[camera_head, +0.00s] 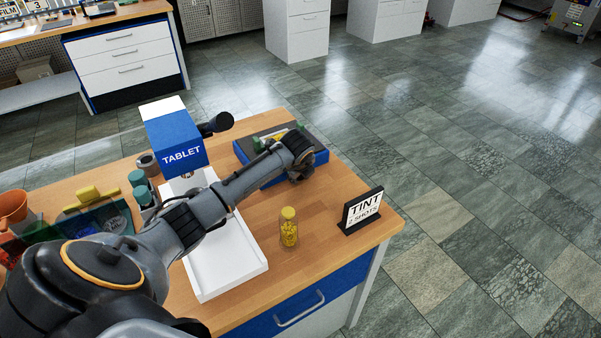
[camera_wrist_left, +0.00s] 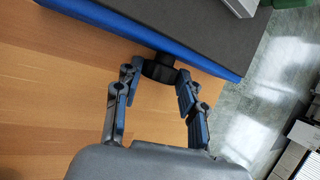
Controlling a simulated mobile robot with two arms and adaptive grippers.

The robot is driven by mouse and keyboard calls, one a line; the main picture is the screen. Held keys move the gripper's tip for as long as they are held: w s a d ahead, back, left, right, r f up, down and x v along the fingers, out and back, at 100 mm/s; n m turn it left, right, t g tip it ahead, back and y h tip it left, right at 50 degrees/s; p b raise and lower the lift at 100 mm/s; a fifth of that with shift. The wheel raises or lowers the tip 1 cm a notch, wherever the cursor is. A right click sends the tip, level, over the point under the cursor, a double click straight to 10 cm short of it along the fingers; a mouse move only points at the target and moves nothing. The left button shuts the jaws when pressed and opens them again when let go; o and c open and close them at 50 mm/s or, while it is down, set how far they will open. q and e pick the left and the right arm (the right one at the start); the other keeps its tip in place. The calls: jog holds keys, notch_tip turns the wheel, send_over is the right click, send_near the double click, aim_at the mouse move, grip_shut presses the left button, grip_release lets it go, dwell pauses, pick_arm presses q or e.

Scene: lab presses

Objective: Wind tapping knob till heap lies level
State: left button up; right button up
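A blue box with a dark grey top (camera_head: 250,147) stands on the wooden bench, partly hidden by my left arm. My left gripper (camera_head: 302,168) is at its near right side. In the left wrist view, a black knob (camera_wrist_left: 160,68) sticks out from the box's blue side (camera_wrist_left: 120,30). A green and pale object (camera_head: 283,137) shows on the grey top behind the arm. I cannot make out the heap. My right gripper is not in view.
A TABLET machine (camera_head: 178,140) stands behind my arm with a white tray (camera_head: 225,272) in front. A yellow-filled jar (camera_head: 289,228) and a TINT sign (camera_head: 362,210) stand near the bench's right edge. Green-capped bottles (camera_head: 139,182) and an orange cup (camera_head: 12,207) are left.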

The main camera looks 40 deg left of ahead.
pick_arm(q)
jog(key=c, duration=0.5)
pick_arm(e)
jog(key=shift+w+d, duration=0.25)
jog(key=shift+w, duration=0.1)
pick_arm(q)
jog(key=shift+w, duration=0.1)
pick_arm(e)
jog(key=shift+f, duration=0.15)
pick_arm(q)
jog(key=g+b, duration=0.2)
jog(key=g+y+b, duration=0.1)
jog(key=shift+w+d+f+m, duration=0.1)
jog(key=shift+w+m, duration=0.15)
jog(key=shift+m, duration=0.15)
jog(key=g+b, duration=0.1)
jog(key=g+y+b, duration=0.1)
jog(key=b, duration=0.1)
jog(key=shift+w+d+m+g+b, duration=0.1)
jog(key=shift+w+m+g+b, duration=0.05)
jog(key=shift+m+g+b, duration=0.15)
jog(key=shift+g+y+b, duration=0.3)
jog(key=shift+g+b, duration=0.05)
jog(key=shift+g, duration=0.05)
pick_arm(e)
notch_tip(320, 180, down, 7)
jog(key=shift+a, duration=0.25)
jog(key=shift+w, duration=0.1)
